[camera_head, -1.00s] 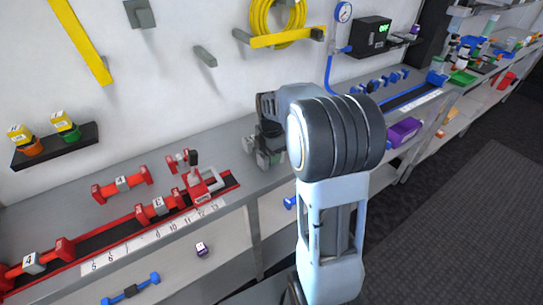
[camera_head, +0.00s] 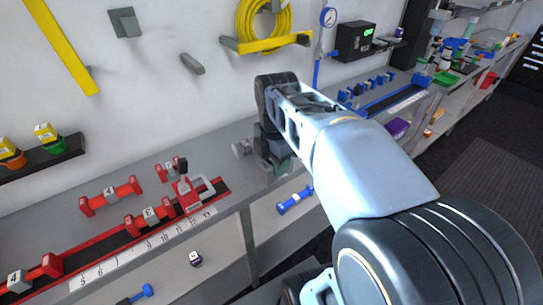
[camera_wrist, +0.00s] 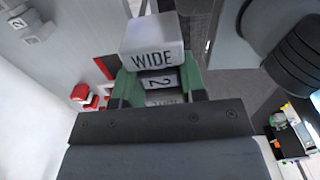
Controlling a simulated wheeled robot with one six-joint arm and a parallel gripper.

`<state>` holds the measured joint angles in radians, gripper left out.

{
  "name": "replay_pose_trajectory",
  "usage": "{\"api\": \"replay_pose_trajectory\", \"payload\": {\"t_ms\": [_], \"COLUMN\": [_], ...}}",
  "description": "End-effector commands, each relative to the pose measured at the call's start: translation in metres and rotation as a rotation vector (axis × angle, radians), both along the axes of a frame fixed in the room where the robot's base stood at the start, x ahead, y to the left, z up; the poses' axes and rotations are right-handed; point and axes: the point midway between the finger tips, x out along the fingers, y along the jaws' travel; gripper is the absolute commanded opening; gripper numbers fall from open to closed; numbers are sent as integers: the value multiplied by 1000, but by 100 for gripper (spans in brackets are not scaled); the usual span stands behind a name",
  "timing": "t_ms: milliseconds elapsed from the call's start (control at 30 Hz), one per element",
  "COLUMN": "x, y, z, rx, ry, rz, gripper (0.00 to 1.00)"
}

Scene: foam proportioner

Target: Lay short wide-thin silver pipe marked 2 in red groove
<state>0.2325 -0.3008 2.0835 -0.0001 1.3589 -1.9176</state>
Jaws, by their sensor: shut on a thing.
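My gripper (camera_head: 268,158) is over the bench, to the right of the red groove's end. In the wrist view its green-padded jaws (camera_wrist: 158,88) are shut on a silver pipe (camera_wrist: 155,40). The pipe's near block reads WIDE and its middle reads 2; the far end is mostly hidden by the jaws. In the head view a grey end of the pipe (camera_head: 242,148) shows left of the gripper. The red groove (camera_head: 95,253) is a black channel with red edges along the bench front. Two red-ended pipes, one (camera_head: 150,217) and one marked 4 (camera_head: 30,275), lie in it.
A red clamp (camera_head: 190,195) with a handle stands at the groove's right end. Another red-ended pipe (camera_head: 112,195) lies behind the groove. A number scale (camera_head: 140,255) runs along the front edge. A blue groove (camera_head: 395,102) lies farther right. The wall is close behind.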

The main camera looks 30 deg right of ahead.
Motion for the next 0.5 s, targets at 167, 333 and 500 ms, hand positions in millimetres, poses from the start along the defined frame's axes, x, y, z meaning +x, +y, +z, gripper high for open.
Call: {"api": "replay_pose_trajectory", "payload": {"t_ms": [167,333,500], "x": [-16,-30,-36], "y": [0,-1,-2], "z": [12,22,28], "rx": [-1,-1,0], "ry": [-3,-2,-1], "rz": [-1,-2,0], "gripper": [10,10,10]}}
